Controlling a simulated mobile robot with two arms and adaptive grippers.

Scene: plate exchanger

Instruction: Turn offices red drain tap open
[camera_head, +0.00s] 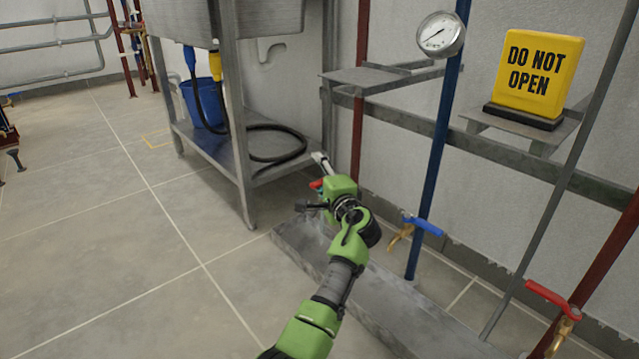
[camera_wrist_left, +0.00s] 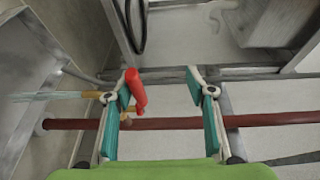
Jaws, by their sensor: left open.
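A red tap handle (camera_wrist_left: 136,90) shows between the fingers of my left gripper (camera_wrist_left: 157,85) in the left wrist view. It is close to the left finger; whether they touch I cannot tell. The handle lies roughly crosswise to a red pipe (camera_wrist_left: 175,123) behind it. A brass spout (camera_wrist_left: 97,95) extends left, and a pale streak like water (camera_wrist_left: 45,97) leaves it. In the head view my left gripper (camera_head: 318,183) is at the wall's foot, and a bit of the red handle (camera_head: 316,184) shows beside it. My left gripper is open. My right gripper is not in view.
A metal sink stand (camera_head: 242,165) with a lower shelf and blue bucket (camera_head: 205,103) stands left of the gripper. A blue tap (camera_head: 424,226) and another red tap (camera_head: 553,298) are to the right. A "DO NOT OPEN" sign (camera_head: 538,75) stands on a bracket.

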